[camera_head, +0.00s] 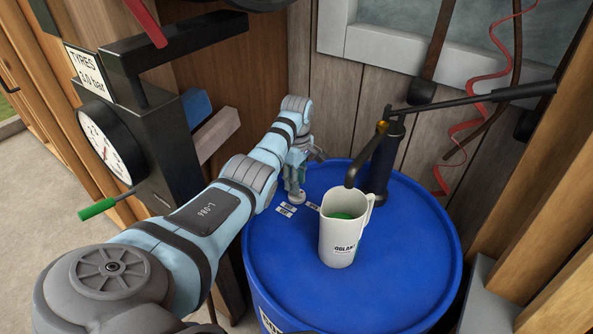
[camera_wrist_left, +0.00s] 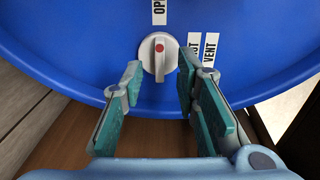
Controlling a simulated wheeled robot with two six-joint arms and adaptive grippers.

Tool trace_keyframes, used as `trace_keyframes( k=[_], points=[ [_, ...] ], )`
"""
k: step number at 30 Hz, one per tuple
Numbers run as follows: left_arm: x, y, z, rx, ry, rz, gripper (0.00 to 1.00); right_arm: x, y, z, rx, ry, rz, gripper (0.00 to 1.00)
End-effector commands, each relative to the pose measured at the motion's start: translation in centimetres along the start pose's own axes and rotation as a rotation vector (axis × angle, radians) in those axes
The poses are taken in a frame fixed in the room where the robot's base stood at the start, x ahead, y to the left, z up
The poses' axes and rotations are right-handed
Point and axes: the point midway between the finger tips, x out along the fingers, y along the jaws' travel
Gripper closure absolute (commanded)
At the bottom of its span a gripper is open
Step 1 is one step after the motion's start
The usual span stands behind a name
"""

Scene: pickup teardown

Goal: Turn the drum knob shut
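The drum knob (camera_wrist_left: 157,57) is a white round knob with a raised bar and a red dot, on top of the blue drum (camera_head: 275,258). In the wrist view its bar stands upright in the picture, in line with a label (camera_wrist_left: 159,11) that starts with "OP". A partly hidden label (camera_wrist_left: 194,48) ending in "UT" is to its right, beside a "VENT" label (camera_wrist_left: 210,49). My left gripper (camera_wrist_left: 158,78) is open, its teal-padded fingers either side of the knob with gaps. In the head view the left gripper (camera_head: 296,178) reaches down at the drum's left rear. My right gripper is not in view.
A white jug (camera_head: 338,242) with green liquid stands on the drum under the spout of a dark hand pump (camera_head: 392,155). A dark gauge stand (camera_head: 150,130) is left of my arm. A plank wall is close behind the drum.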

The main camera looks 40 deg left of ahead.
Motion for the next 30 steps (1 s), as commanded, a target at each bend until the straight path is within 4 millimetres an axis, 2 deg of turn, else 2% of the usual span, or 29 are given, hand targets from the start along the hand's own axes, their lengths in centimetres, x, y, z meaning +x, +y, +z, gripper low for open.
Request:
trace_keyframes(
  k=[1,4,13,18,30],
  points=[
    [1.3,0.0,0.0,0.0,-0.001,-0.002,0.72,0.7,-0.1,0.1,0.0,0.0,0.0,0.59],
    [2.5,0.0,0.0,0.0,0.0,0.0,0.72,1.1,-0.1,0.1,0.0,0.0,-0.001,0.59],
    [2.8,0.1,0.0,0.001,0.0,0.003,0.72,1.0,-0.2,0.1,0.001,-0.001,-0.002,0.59],
    [2.8,0.1,0.0,0.001,0.0,0.003,0.99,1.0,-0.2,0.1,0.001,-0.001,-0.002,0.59],
    [2.8,0.1,0.0,0.022,0.0,0.002,1.0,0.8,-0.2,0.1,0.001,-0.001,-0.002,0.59]
  ],
)
